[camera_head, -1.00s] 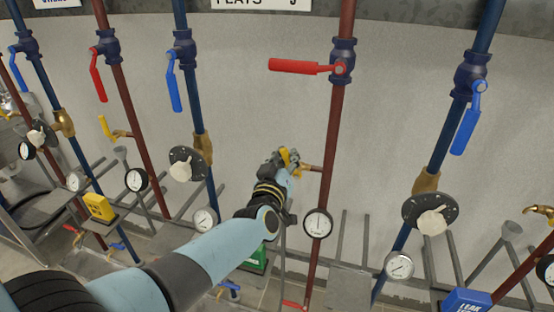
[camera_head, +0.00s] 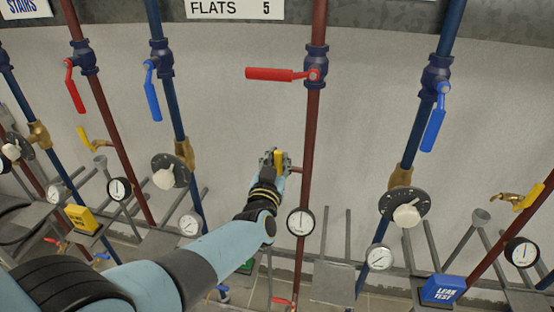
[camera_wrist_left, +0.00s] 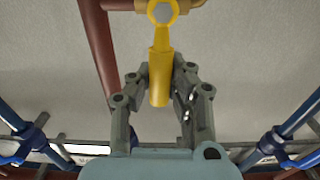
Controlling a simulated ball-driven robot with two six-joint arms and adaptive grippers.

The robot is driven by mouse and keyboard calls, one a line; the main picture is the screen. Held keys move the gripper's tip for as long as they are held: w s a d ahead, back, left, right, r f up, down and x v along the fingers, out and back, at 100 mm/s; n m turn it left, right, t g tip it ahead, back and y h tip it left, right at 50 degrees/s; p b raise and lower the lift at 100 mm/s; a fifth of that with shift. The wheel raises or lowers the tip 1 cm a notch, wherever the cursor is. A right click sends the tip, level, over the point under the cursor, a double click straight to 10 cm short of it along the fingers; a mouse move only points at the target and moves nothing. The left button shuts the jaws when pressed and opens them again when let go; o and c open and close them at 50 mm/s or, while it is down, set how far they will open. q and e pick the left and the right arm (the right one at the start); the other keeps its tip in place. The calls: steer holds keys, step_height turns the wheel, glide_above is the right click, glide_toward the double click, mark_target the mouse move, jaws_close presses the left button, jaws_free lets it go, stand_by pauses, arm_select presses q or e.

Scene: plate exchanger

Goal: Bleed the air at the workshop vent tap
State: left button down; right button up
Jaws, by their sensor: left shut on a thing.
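My left gripper (camera_head: 274,160) is shut on the yellow lever (camera_head: 279,161) of a small brass tap beside a dark red pipe. In the left wrist view my gripper (camera_wrist_left: 160,82) has one finger on each side of the yellow lever (camera_wrist_left: 159,75). The lever's hub sits on the brass tap body (camera_wrist_left: 190,8) at the top of that view. The lever points straight down from the hub there. No label naming the workshop shows, so I cannot tell which place this tap serves. My right gripper is not in view.
The dark red pipe (camera_head: 308,140) carries a sideways red lever (camera_head: 275,74) and a round gauge (camera_head: 300,222). A sign reading FLATS 5 (camera_head: 235,9) hangs above. Blue pipes with dials stand on both sides. A blue LEAK TEST box (camera_head: 443,289) is at lower right.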

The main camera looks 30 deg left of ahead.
arm_select(q)
steer(key=shift+f, duration=0.1)
steer(key=c, duration=1.2)
jaws_free()
steer(key=shift+s, duration=0.1)
steer(key=v, duration=1.2)
